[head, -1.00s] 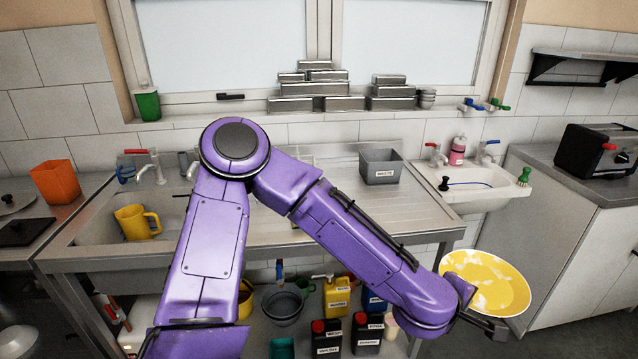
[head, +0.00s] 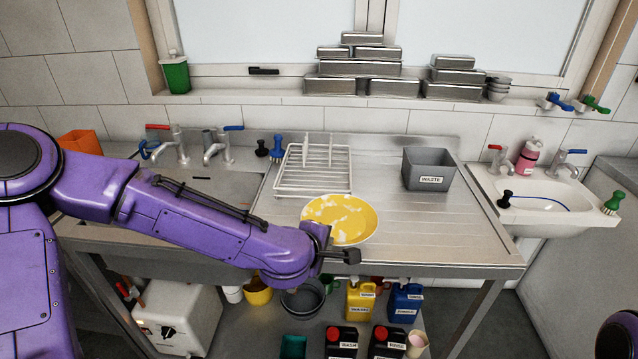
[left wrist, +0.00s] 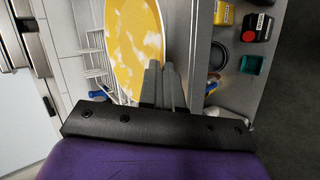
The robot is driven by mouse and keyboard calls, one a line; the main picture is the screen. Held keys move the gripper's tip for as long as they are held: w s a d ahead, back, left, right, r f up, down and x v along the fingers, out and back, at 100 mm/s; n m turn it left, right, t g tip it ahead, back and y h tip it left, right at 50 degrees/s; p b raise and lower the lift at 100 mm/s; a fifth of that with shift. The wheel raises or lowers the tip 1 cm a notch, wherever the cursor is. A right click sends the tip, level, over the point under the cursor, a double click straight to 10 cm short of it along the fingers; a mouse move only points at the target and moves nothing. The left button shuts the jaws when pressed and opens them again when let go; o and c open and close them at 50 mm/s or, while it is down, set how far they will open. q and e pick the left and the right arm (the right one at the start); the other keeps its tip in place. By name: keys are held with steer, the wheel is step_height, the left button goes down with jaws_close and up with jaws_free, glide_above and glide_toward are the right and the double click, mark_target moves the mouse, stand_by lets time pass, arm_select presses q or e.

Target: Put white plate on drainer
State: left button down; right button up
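The plate (head: 341,217) is yellow with white patches. My left gripper (head: 338,254) is shut on its near rim and holds it over the front of the steel draining board. In the left wrist view the plate (left wrist: 134,42) stands against the closed fingers (left wrist: 163,86). The drainer, a white wire rack (head: 314,182) with upright prongs, sits on the draining board just behind and left of the plate. The plate's far edge overlaps the rack's front in the head view. I cannot tell whether they touch. My right gripper is out of view.
A grey waste bin (head: 428,175) stands right of the rack. Two brushes (head: 277,147) and taps (head: 216,146) are at the back left. Bottles and bowls fill the shelf below. The board between plate and bin is clear.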

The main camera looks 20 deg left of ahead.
arm_select(q)
steer(key=d+r+m+h, duration=0.45)
steer(key=d+r, duration=0.25)
steer(key=d, duration=0.3)
steer(key=g, duration=0.1)
glide_above(382, 246)
steer(key=shift+m, duration=0.25)
step_height(382, 246, down, 10)
steer(key=shift+r, duration=0.1)
step_height(382, 246, down, 3)
steer(key=shift+w+f+b, duration=0.1)
steer(key=shift+w+b, duration=0.05)
steer(key=shift+b, duration=0.35)
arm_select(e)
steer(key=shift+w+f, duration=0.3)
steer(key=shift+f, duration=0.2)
arm_select(q)
steer(key=c, duration=1.6)
jaws_free()
steer(key=shift+f, duration=0.1)
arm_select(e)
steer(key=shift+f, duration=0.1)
